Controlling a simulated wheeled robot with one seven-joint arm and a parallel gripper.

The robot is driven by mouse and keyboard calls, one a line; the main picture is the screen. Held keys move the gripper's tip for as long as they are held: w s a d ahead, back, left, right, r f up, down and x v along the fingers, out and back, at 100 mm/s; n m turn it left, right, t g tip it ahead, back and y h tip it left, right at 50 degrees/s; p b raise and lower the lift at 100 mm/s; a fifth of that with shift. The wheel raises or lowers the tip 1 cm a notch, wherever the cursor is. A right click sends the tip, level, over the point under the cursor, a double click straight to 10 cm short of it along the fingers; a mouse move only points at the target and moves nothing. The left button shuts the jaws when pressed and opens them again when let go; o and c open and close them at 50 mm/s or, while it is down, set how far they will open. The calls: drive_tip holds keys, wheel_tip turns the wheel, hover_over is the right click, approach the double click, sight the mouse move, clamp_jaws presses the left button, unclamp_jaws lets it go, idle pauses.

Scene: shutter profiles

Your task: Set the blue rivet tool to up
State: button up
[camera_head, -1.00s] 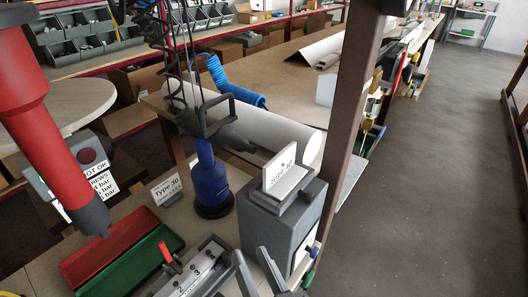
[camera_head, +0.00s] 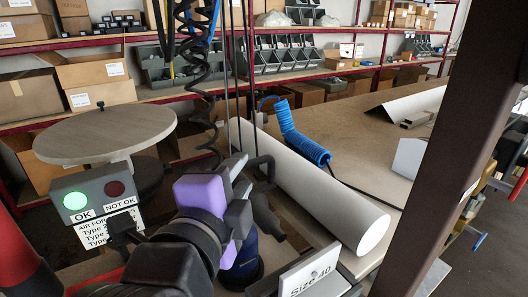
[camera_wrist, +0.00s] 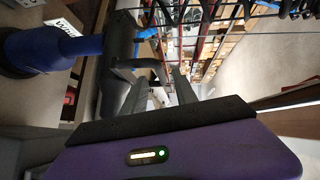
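The blue rivet tool (camera_head: 248,264) stands upright on the bench, its blue body partly hidden behind my gripper in the head view. Its dark looped handle (camera_head: 264,168) shows just right of the fingers. In the wrist view the tool's blue body (camera_wrist: 52,46) lies at the left, with its dark head (camera_wrist: 119,48) near the fingers. My purple and grey gripper (camera_head: 240,172) is at the height of the tool's upper part. In the wrist view its fingers (camera_wrist: 160,90) look spread apart. I cannot tell whether they touch the tool.
The indicator box (camera_head: 95,197) at left has its green OK lamp lit. A "Size 40" sign (camera_head: 312,272) stands in front right. A white roll (camera_head: 310,190) lies behind the tool. A brown post (camera_head: 455,140) rises at right. Black coiled cable (camera_head: 203,75) hangs above.

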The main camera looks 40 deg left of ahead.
sight(248, 163)
drive_tip(key=p+x, duration=0.1)
drive_tip(key=x, duration=0.6)
drive_tip(key=shift+w+a, duration=0.1)
drive_tip(key=shift+w, duration=0.1)
clamp_jaws()
idle(1.2)
